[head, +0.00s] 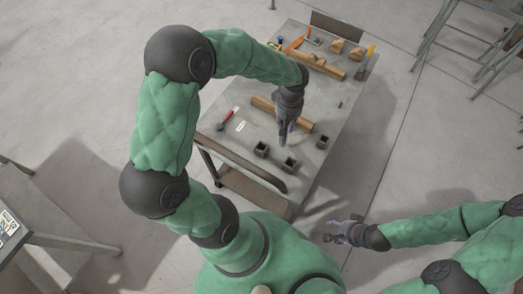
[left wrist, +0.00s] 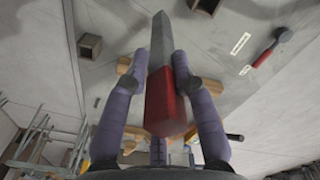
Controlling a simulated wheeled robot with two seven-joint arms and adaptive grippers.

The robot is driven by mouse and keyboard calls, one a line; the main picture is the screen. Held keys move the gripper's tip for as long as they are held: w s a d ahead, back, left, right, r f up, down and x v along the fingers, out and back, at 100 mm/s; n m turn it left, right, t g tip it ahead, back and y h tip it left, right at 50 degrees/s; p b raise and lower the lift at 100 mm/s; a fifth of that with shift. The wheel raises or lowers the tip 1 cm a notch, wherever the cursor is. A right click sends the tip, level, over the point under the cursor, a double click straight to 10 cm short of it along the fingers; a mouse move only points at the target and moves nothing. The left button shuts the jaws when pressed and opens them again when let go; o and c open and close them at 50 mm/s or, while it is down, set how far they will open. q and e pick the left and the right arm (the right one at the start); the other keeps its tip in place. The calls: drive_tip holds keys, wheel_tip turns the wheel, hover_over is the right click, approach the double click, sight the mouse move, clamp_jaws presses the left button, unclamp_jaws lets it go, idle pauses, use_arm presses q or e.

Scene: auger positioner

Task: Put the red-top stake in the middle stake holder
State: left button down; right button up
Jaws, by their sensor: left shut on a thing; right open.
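My left gripper (left wrist: 158,75) is shut on the red-top stake, which has a red block end (left wrist: 165,105) near the camera and a grey pointed shaft reaching away from it. In the head view the left gripper (head: 284,128) hangs over the near part of the table; the stake is hard to make out there. Three dark square stake holders stand near the table's near end: the left one (head: 261,149), the middle one (head: 291,163) and the right one (head: 322,142). Two holders also show in the left wrist view (left wrist: 90,46). My right gripper (head: 347,230) is open and empty, off the table.
The grey table (head: 335,100) carries a wooden beam (head: 270,107) behind the gripper and a red-handled tool (head: 228,117) at the left edge beside a white label (head: 240,126). More timber (head: 320,64) and tools lie at the far end. A metal frame (head: 480,45) stands at the right.

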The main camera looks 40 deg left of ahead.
use_arm(q)
drive_tip(key=s+a+r+n+p, duration=0.2)
drive_tip(key=s+a+r+n, duration=0.35)
drive_tip(key=n, duration=0.65)
wheel_tip(320, 180, down, 11)
drive_tip(key=m+b, duration=0.1)
drive_tip(key=b, duration=1.4)
drive_tip(key=shift+w+a+r, duration=0.15)
drive_tip(key=shift+a, duration=0.15)
drive_tip(key=shift+f, duration=0.2)
drive_tip(key=c, duration=1)
unclamp_jaws()
drive_tip(key=shift+r, duration=0.1)
